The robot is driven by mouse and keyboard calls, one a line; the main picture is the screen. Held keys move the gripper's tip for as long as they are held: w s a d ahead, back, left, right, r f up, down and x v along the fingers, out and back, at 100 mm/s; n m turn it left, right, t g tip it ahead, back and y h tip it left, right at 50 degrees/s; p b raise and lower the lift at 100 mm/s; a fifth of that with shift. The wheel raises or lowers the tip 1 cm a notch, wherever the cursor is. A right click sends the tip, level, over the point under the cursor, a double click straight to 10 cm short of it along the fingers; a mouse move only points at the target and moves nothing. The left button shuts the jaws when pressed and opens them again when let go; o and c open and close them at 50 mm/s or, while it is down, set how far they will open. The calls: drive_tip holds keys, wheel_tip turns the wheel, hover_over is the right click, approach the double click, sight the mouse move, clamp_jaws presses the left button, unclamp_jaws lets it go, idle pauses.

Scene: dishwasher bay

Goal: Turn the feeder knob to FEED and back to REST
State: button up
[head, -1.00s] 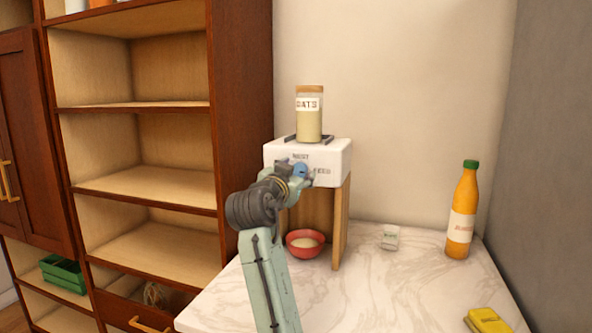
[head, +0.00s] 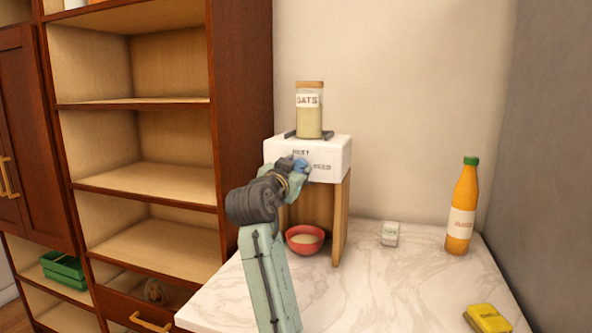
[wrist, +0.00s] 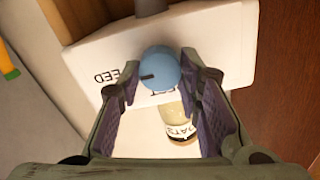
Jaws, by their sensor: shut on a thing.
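The feeder is a white box (head: 338,160) on wooden legs, with a jar of oats (head: 309,115) standing on top. Its blue knob (wrist: 162,65) sits between my fingertips in the wrist view, and its dark mark points towards the FEED label (wrist: 113,76). The REST label (head: 300,152) shows above the knob in the head view; in the wrist view the knob partly covers it. My gripper (wrist: 158,75) is shut on the knob. In the head view my gripper (head: 297,170) hides most of the knob. A red bowl (head: 305,252) with pale contents stands beneath the feeder.
A small white labelled item (head: 390,234), an orange juice bottle (head: 461,215) and a yellow item (head: 487,318) stand on the marble counter (head: 390,290) to the right. A wooden shelf unit (head: 240,120) stands left. The counter's middle is clear.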

drive_tip(key=shift+n, duration=0.3)
drive_tip(key=n, duration=0.8)
drive_tip(key=shift+n, duration=0.4)
drive_tip(key=n, duration=0.3)
drive_tip(key=shift+n, duration=0.3)
drive_tip(key=n, duration=0.4)
drive_tip(key=shift+n, duration=0.4)
drive_tip(key=o, duration=1.1)
drive_tip(key=shift+o, duration=0.2)
